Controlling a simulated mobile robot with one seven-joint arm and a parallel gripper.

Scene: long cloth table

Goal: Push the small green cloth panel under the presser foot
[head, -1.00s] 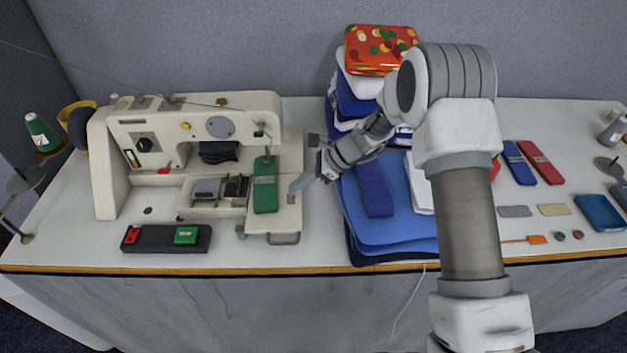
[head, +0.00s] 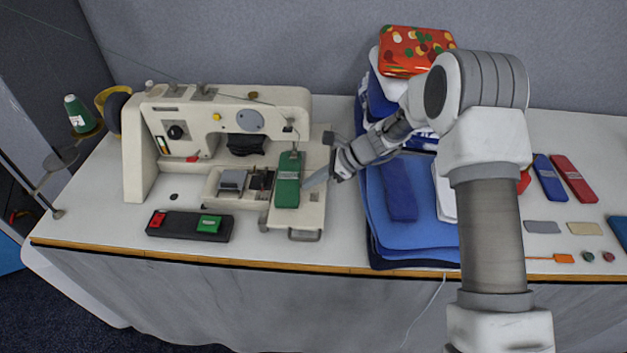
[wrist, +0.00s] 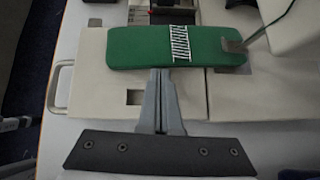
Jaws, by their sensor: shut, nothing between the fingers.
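The green cloth panel (head: 287,186) lies on the bed of the sewing machine (head: 218,106), its long side running front to back. In the wrist view the green panel (wrist: 180,47) has a white stitched mark near its middle. The metal presser foot (wrist: 236,45) overlaps the panel's far end there; whether it presses down on it I cannot tell. My gripper (head: 308,183) is shut and empty at the panel's right side in the head view. In the wrist view its closed fingertips (wrist: 160,75) meet the panel's near long edge, touching or nearly so.
A black switch box (head: 189,226) with red and green buttons lies in front of the machine. Blue folded cloths (head: 415,225) and a stack topped by a red patterned tin (head: 413,50) stand right of the machine, close to my arm.

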